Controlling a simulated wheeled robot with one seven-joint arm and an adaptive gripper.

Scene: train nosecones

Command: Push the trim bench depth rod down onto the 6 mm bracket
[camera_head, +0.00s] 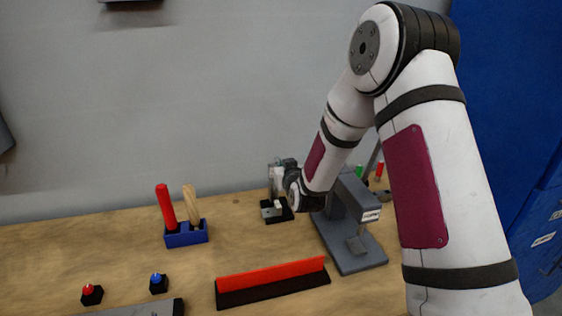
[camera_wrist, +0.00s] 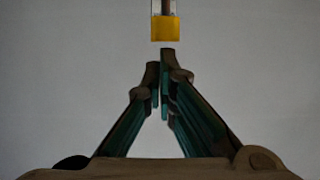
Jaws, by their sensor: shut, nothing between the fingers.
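A small fixture (camera_head: 271,212) with a black base, a grey block and a pale upright stands at the back of the bench; it may hold the depth rod and bracket, but I cannot tell the rod from the bracket at this size. My gripper (camera_head: 279,171) is at the upright's top, partly hidden by my own wrist; contact cannot be told. In the wrist view my gripper (camera_wrist: 160,75) has its fingertips together with nothing between them. A yellow block (camera_wrist: 165,28) on a thin upright shows just beyond the fingertips.
A grey press-like stand (camera_head: 350,258) is right of the fixture, close under my forearm. A blue holder (camera_head: 186,237) with red and wooden handles is at left. A red-and-black bar (camera_head: 272,283) and red (camera_head: 92,294) and blue (camera_head: 158,283) buttons are in front.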

